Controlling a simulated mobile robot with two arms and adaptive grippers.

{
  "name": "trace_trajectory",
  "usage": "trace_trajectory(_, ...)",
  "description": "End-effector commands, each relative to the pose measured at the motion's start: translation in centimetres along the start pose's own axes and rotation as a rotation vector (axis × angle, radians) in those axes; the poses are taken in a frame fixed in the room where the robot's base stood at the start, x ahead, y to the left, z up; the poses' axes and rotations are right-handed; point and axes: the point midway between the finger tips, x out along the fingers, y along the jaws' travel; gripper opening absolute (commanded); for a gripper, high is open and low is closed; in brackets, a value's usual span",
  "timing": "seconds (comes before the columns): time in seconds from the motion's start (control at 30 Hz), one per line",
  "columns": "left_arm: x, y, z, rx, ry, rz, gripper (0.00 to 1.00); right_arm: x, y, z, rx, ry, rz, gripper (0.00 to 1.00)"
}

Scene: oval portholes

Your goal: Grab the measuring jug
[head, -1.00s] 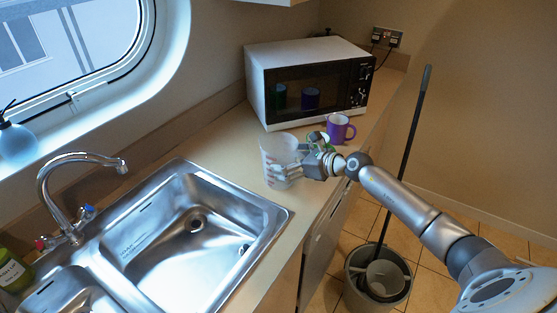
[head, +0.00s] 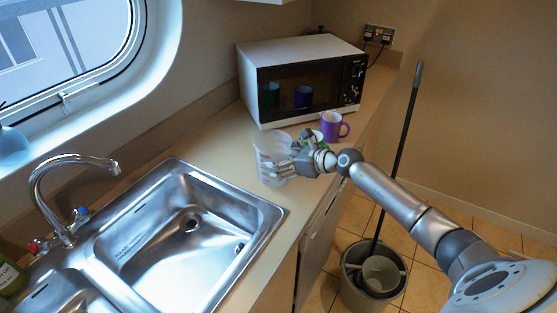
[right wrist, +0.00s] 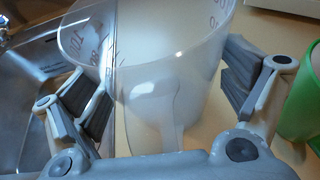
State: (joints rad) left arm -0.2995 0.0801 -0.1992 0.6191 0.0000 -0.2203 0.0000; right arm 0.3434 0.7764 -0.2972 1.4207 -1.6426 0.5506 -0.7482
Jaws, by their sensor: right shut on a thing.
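The measuring jug (head: 268,150) is translucent white with red markings and stands on the counter between the sink and the microwave. It also shows in the right wrist view (right wrist: 160,70), with its pale handle toward the camera. My right gripper (head: 287,165) comes from the right and is shut on the jug, a finger to either side of it in the right wrist view (right wrist: 168,95). The contact points are not clearly visible. My left gripper is not in view.
A purple mug (head: 334,126) stands beyond the gripper, with a green cup (right wrist: 303,105) close to it. A microwave (head: 305,85) is behind. The steel sink (head: 165,250) lies to the left. A bucket (head: 375,280) with a long-handled mop stands on the floor.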

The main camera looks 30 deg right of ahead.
Motion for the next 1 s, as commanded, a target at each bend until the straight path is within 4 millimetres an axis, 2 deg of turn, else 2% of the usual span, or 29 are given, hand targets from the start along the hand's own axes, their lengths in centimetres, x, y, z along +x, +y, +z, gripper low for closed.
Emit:
trace_trajectory(0.27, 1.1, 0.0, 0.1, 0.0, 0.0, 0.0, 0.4, -1.2, -0.1, 2.8, -0.009, -0.005, -0.002, 0.66)
trace_trajectory(0.4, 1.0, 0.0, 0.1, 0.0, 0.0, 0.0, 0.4, -3.3, 0.8, 3.8, -0.009, 0.0, 0.0, 0.66)
trace_trajectory(0.67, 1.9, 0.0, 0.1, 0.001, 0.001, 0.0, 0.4, -7.7, 2.4, 6.3, -0.01, 0.0, 0.0, 0.67)
trace_trajectory(1.0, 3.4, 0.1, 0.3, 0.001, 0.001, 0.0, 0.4, -11.8, 4.2, 6.3, -0.006, 0.003, 0.0, 0.67)
